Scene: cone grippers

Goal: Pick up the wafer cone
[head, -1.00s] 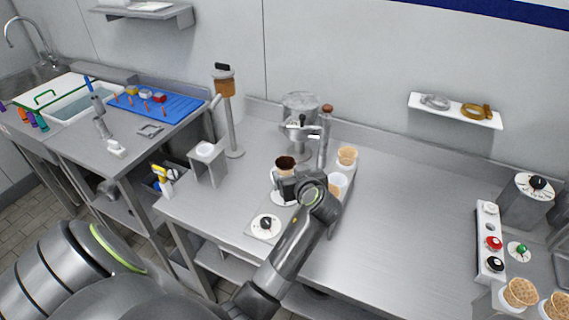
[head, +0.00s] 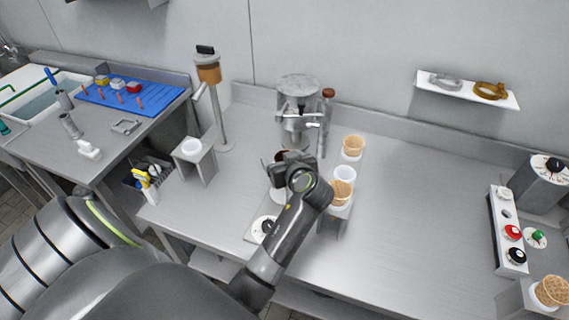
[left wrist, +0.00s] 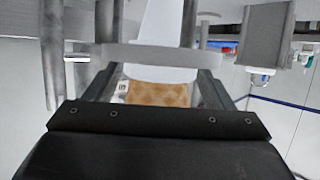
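My left gripper (head: 276,166) is in the middle of the head view, beside the metal dispenser. In the left wrist view a wafer cone (left wrist: 157,94) with brown waffle texture shows between the two fingers of my left gripper (left wrist: 156,85). A narrow gap seems to separate it from the fingers, which look open around it. Beyond it are a pale bar and a white tapering piece (left wrist: 164,28). My right gripper is not in view.
A rack holds wafer cones (head: 353,143) (head: 342,192) and a white cup (head: 345,174) close right of my left gripper. The metal dispenser (head: 297,92) stands behind. A small stand (head: 195,158) is left. The counter (head: 420,220) is clear right of centre.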

